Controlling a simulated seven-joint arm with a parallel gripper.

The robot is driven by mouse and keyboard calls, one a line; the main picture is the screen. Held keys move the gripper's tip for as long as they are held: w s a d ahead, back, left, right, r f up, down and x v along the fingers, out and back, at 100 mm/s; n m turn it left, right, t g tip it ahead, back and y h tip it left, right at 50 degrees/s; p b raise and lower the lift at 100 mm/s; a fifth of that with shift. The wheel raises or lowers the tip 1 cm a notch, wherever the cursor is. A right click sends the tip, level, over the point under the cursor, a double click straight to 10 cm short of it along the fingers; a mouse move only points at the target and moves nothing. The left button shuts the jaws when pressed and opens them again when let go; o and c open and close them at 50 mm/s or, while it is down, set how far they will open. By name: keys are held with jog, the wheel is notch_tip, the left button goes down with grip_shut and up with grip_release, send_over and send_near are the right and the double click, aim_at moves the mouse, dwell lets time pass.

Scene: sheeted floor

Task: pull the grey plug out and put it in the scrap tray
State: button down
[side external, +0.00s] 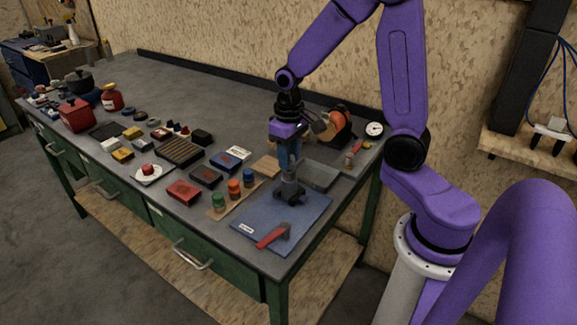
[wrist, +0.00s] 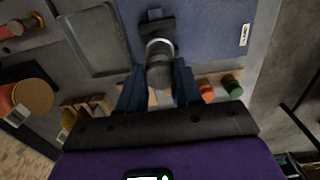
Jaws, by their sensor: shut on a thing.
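My gripper (side external: 290,168) points down over the blue mat (side external: 262,215) near the front right of the bench. Its blue fingers (wrist: 159,88) are shut on the grey plug (wrist: 160,72), a round stub with a paler ring. The plug (side external: 289,182) stands upright at the dark holder (side external: 291,197) on the mat. The holder also shows in the wrist view (wrist: 156,27). I cannot tell how deep the plug sits in it. A shallow grey tray (side external: 320,177), likely the scrap tray, lies just behind the mat; it shows at upper left in the wrist view (wrist: 92,40).
A red-handled tool (side external: 271,236) lies on the mat's front part. Green (side external: 218,201), orange (side external: 234,188) and blue (side external: 249,176) pieces stand on a wooden strip left of the mat. A wooden block (side external: 265,166) and an orange machine (side external: 338,122) are behind.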

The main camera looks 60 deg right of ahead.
jog(key=shift+r, duration=2.25)
jog(key=shift+r, duration=1.85)
